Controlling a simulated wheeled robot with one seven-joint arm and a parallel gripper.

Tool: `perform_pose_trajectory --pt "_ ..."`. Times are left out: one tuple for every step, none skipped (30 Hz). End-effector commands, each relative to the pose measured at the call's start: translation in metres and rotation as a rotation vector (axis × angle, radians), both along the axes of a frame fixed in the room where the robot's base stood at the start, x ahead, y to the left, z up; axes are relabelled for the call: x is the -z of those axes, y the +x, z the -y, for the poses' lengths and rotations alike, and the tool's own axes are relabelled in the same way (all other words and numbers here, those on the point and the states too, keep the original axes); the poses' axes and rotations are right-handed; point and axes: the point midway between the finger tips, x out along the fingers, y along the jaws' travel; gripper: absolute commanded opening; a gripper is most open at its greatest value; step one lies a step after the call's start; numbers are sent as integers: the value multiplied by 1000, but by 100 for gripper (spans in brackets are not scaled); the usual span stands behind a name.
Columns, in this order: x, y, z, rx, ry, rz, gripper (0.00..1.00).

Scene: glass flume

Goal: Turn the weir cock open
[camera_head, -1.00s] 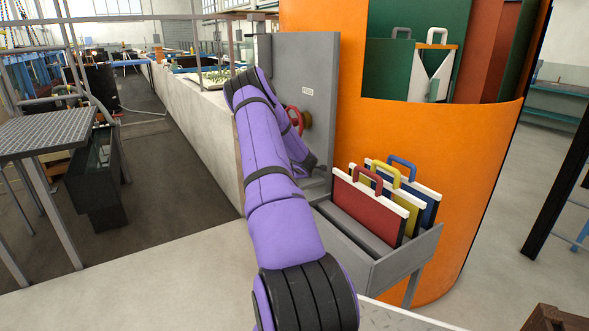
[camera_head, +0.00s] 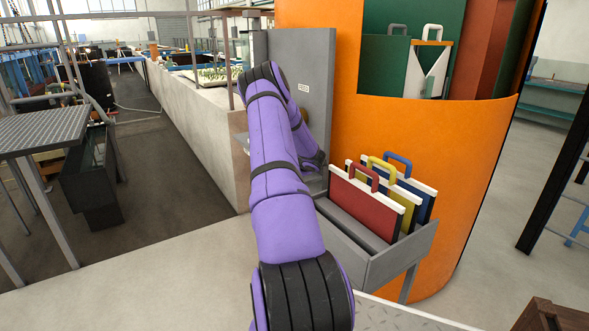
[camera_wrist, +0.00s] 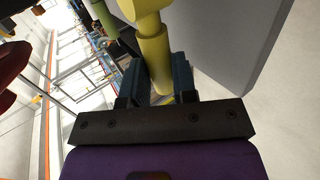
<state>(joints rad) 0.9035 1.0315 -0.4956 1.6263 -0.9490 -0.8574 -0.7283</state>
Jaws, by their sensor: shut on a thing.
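A yellow round-ended handle (camera_wrist: 155,50), which I take to be the weir cock's lever, runs down between the fingers of my gripper (camera_wrist: 157,78) in the wrist view. The gripper is shut on it. The handle's thick yellow end is at the top of that view. Its mounting is out of sight, so I cannot tell how far it is turned. In the head view my purple arm hides the gripper and the handle in front of the grey panel (camera_head: 316,62).
A grey rack (camera_head: 372,268) holding red, yellow and blue boards stands right of my arm, before the orange cylinder (camera_head: 385,130). A long pale flume wall (camera_head: 205,120) runs back on the left. A dark red thing (camera_wrist: 12,55) is close at the wrist view's left edge.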

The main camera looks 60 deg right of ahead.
Motion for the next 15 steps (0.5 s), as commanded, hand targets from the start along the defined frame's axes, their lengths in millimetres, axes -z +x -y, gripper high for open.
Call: perform_pose_trajectory --pt "1 -1 0 1 1 -2 0" --pt "1 -1 0 1 1 -2 33" --pt "1 -1 0 2 0 -2 42" --pt "1 -1 0 2 0 -2 49" --pt "1 -1 0 2 0 -1 52" --pt "1 -1 0 2 0 -1 52" --pt "0 -1 0 2 0 -1 52" --pt "0 -1 0 2 0 -1 52" --pt "0 -1 0 2 0 -1 52" --pt "0 -1 0 2 0 -1 52" --pt "0 -1 0 2 0 -1 52" --pt "0 -1 0 2 0 -1 52" --pt "0 -1 0 2 0 0 52" --pt "-1 -2 0 2 0 0 52" --pt "-3 -3 -1 2 0 0 52"
